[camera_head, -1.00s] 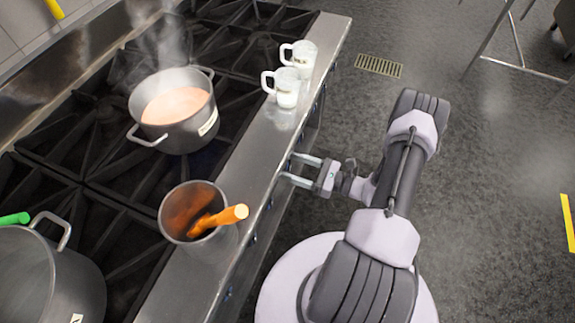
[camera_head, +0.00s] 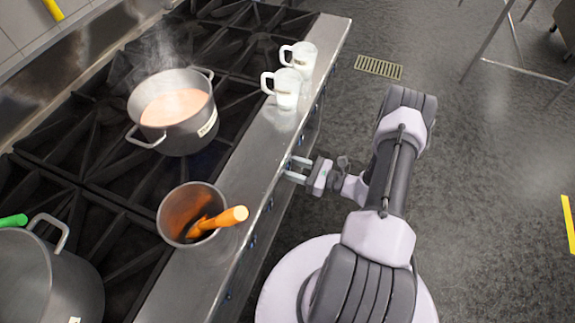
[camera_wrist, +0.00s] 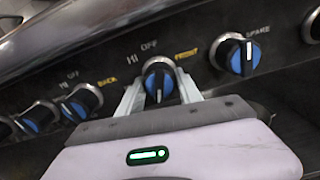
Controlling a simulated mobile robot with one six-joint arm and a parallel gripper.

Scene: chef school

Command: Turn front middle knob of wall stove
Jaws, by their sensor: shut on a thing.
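The stove (camera_head: 205,240) runs along the left in the head view, its knob panel facing right. In the wrist view a blue and black knob (camera_wrist: 159,84) marked FRONT sits between my gripper's two fingers. Its white pointer line is near vertical, tilted slightly. My gripper (camera_head: 293,168) is at the stove's front edge and is shut on this knob; it also shows in the wrist view (camera_wrist: 160,95). In the head view the gripped knob is hidden by the stove edge and fingers.
Neighbouring knobs sit close by, one marked BACK (camera_wrist: 82,101) on the left and one marked SPARE (camera_wrist: 238,57) on the right. A steaming pot (camera_head: 175,115), two mugs (camera_head: 287,88) and a metal container (camera_head: 185,220) with an orange-handled utensil stand on the stove.

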